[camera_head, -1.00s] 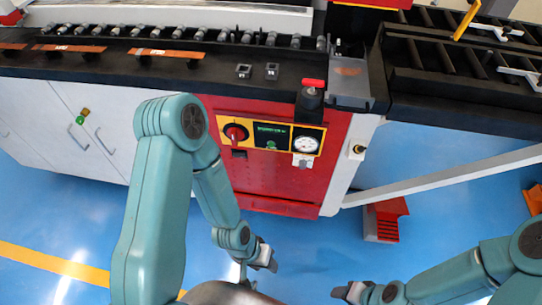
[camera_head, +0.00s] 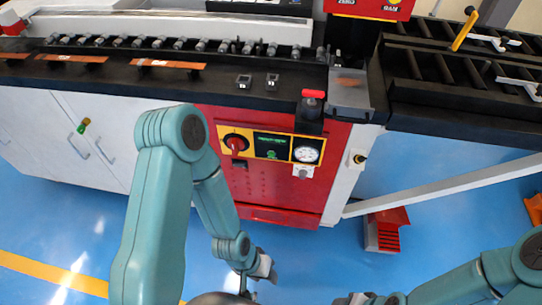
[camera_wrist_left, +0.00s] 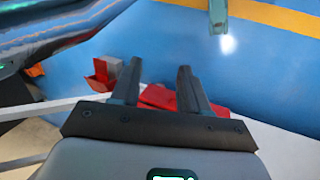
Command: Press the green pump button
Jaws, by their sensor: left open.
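The green pump button (camera_head: 271,155) is a small green spot on the yellow-edged panel of the red cabinet, just below a dark display with green text (camera_head: 272,141). A red rotary switch (camera_head: 236,144) is left of it and a round white gauge (camera_head: 306,153) is right of it. My left gripper (camera_head: 262,269) hangs low in front of the cabinet, well below the button and apart from it. Its two fingers (camera_wrist_left: 158,70) are spread and empty in the left wrist view, where the button is not visible. My right gripper (camera_head: 354,299) is partly cut off at the bottom edge.
A black knob with a red top (camera_head: 313,99) stands on the bench edge above the panel. A white diagonal brace (camera_head: 440,185) and a red step-like block (camera_head: 386,232) are to the right. The blue floor (camera_head: 310,255) is clear before the cabinet.

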